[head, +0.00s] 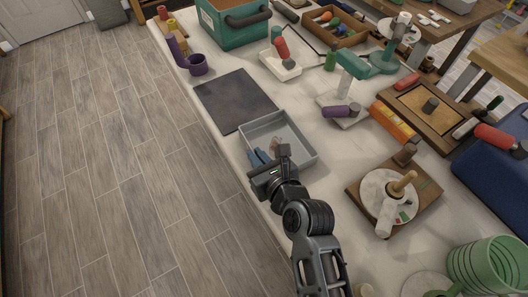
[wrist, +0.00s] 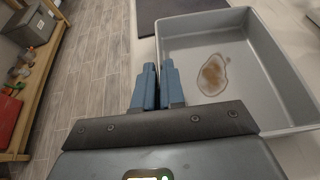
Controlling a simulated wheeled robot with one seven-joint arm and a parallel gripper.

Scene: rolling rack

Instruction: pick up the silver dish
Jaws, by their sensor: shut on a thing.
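The silver dish (head: 300,144) is a grey rectangular tray with low walls, near the left edge of the white table. It fills the right of the wrist view (wrist: 285,75). My gripper (head: 258,157) is at the dish's near-left side. In the wrist view its two blue fingers (wrist: 158,72) are close together, one on each side of the dish's left wall, shut on it. The gripped part of the wall is hidden between the fingers. A brown patch with a pale outline (wrist: 213,73) shows on the dish floor. I cannot tell whether the dish is off the table.
A dark flat mat (head: 235,100) lies just beyond the dish. A purple mug (head: 197,65) and a green box (head: 235,22) stand farther back. A wooden board with a round white piece (head: 385,195) is to the right. Open floor lies left of the table.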

